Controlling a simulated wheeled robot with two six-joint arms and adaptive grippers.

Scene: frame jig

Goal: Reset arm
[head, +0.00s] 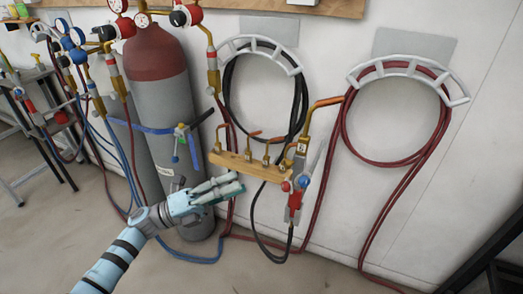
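My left arm comes in from the lower left, light blue with dark bands. Its gripper (222,189) is in front of the grey gas cylinder's lower right side, below a wooden torch-tip rack (250,165). The fingers point right. They lie close together, and I cannot tell whether they are open, shut or holding anything. My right gripper is not in view.
A grey cylinder with a red top (158,100) stands against the wall. Hose hangers hold a black hose (228,85) and a red hose (352,145). A torch with red and blue knobs (295,200) hangs right of my gripper. Hoses lie along the floor.

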